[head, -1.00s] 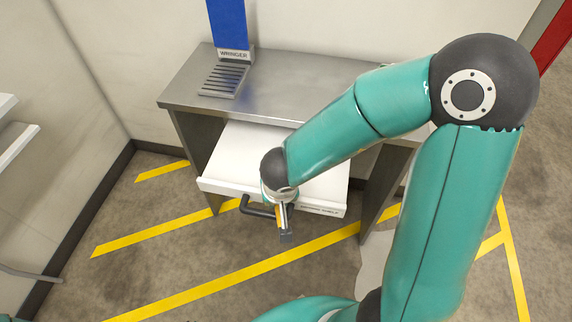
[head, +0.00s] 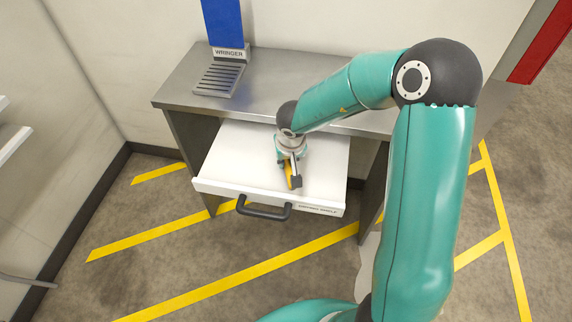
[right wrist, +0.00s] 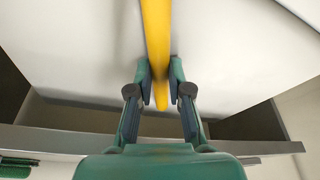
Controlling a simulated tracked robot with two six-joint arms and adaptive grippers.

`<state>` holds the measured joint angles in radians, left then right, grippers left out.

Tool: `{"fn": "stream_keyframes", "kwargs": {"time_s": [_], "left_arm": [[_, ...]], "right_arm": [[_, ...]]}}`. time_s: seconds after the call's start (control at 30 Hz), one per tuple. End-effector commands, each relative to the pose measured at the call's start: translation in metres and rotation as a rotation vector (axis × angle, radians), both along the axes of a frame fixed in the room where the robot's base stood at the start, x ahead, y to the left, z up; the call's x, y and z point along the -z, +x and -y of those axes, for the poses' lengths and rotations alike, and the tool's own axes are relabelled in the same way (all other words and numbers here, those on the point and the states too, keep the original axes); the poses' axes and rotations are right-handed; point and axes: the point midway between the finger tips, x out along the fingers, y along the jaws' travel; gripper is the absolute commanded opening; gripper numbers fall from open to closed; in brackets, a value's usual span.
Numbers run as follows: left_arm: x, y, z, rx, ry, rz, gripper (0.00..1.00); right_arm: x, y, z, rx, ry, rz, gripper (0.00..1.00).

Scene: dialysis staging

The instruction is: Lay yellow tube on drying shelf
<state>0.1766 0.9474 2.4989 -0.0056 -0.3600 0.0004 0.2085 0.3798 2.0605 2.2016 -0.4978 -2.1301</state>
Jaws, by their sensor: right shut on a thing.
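The white drying shelf (head: 240,160) is pulled out like a drawer from under the metal counter. My right gripper (head: 292,180) is over the right half of the shelf. It is shut on the yellow tube (head: 288,172), which is mostly hidden by the gripper in the head view. In the right wrist view the yellow tube (right wrist: 157,45) runs between the fingertips (right wrist: 160,84) and out of the top of the picture, with the white shelf (right wrist: 90,50) behind it. I cannot tell whether the tube touches the shelf. My left gripper is not in view.
A grey metal counter (head: 180,88) stands above the shelf, with a blue panel marked WRINGER (head: 223,22) and a slotted grate (head: 219,77) on it. A black handle (head: 264,210) sticks out from the shelf front. The left part of the shelf is clear.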

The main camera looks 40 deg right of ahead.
Motion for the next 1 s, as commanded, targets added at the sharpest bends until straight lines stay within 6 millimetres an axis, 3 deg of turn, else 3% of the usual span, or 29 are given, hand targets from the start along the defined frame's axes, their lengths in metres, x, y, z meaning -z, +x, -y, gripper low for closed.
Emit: {"fn": "stream_keyframes", "kwargs": {"time_s": [0.37, 0.4, 0.53, 0.87, 1.0], "left_arm": [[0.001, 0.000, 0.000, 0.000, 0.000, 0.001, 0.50], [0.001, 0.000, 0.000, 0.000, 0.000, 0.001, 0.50], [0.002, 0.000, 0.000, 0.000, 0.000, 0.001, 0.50], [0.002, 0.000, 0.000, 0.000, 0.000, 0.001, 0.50], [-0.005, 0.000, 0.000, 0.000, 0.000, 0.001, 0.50]], "right_arm": [[0.005, 0.000, 0.000, 0.000, 0.000, 0.000, 0.00], [0.005, 0.000, 0.000, 0.000, 0.000, 0.001, 0.23], [0.005, 0.000, 0.000, 0.000, 0.000, 0.001, 0.43], [0.004, 0.001, -0.001, -0.001, 0.000, 0.002, 0.43], [-0.009, -0.002, -0.002, -0.001, -0.002, 0.003, 0.43]]}}
